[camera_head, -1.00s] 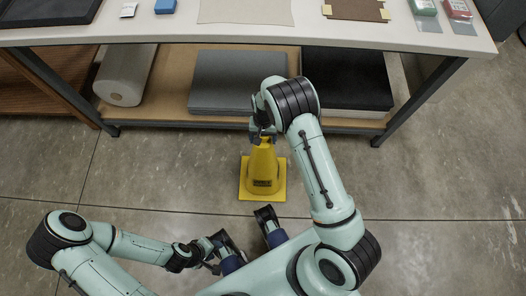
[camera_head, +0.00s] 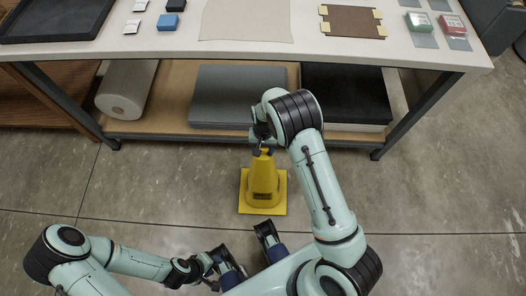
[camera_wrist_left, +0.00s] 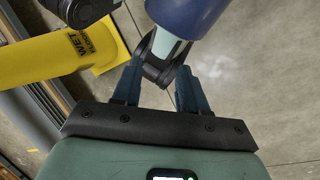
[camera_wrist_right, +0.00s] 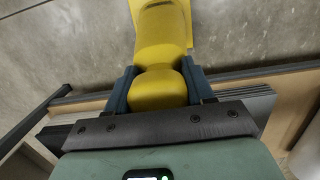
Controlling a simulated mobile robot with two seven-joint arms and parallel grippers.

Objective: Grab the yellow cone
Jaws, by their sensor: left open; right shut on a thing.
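The yellow cone (camera_head: 263,184) stands upright on the concrete floor in front of the table, on its square yellow base. My right gripper (camera_head: 262,150) is at its top from above. In the right wrist view, the two fingers of my right gripper (camera_wrist_right: 158,90) are shut on the rounded top of the cone (camera_wrist_right: 163,40). My left gripper (camera_wrist_left: 152,88) is open and empty, low at the left near my base. In the left wrist view the cone (camera_wrist_left: 55,58) lies to the left of its fingers, apart from them, with black lettering on its side.
A white-topped table (camera_head: 330,55) stands behind the cone. Its lower shelf (camera_head: 170,110) holds a white roll (camera_head: 126,88), grey sheets (camera_head: 232,95) and black sheets (camera_head: 345,92). Small blocks, a brown board (camera_head: 353,22) and a dark tray (camera_head: 50,15) lie on top. The floor to the right is clear.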

